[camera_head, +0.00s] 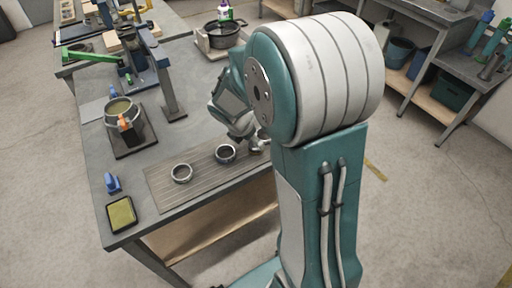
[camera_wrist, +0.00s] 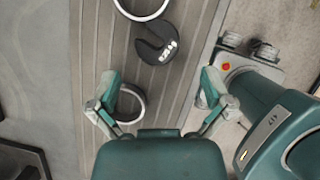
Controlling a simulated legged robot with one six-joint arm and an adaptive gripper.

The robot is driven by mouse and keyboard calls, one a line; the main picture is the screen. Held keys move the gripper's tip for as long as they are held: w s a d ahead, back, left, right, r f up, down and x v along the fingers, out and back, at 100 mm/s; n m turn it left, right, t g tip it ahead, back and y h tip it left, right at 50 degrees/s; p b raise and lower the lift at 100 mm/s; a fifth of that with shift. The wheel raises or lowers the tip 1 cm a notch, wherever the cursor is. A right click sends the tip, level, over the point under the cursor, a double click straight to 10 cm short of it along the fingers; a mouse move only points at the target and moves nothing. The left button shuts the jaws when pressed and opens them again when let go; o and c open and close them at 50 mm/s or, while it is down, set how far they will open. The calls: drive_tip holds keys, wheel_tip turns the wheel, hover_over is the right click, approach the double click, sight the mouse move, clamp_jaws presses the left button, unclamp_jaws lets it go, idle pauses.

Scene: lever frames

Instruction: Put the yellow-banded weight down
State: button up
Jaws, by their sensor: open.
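A dark slotted weight (camera_wrist: 158,45) with white lettering lies on the ribbed mat (camera_wrist: 190,60) in the wrist view, just ahead of my gripper. I cannot make out a yellow band on it. My gripper (camera_wrist: 160,84) is open, its two fingers spread apart with no object held between them. A pale ring (camera_wrist: 130,104) lies below, beside the left finger and partly hidden by it. Another ring (camera_wrist: 143,4) is cut by the top edge. In the head view my gripper (camera_head: 254,146) is low over the mat's right end, partly hidden by my arm.
In the head view one ring (camera_head: 182,174) and a dark-centred round piece (camera_head: 225,153) sit on the mat. A pot on a board (camera_head: 123,140), a blue item (camera_head: 112,184) and a yellow-green pad (camera_head: 121,214) stand left. A black pot (camera_head: 221,35) stands behind.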

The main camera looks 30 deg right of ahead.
sight(254, 147)
drive_tip(key=x, duration=0.4)
drive_tip(key=shift+w+f, duration=0.2)
drive_tip(key=shift+f, duration=0.25)
drive_tip(key=c, duration=1.3)
drive_tip(key=shift+r, duration=0.1)
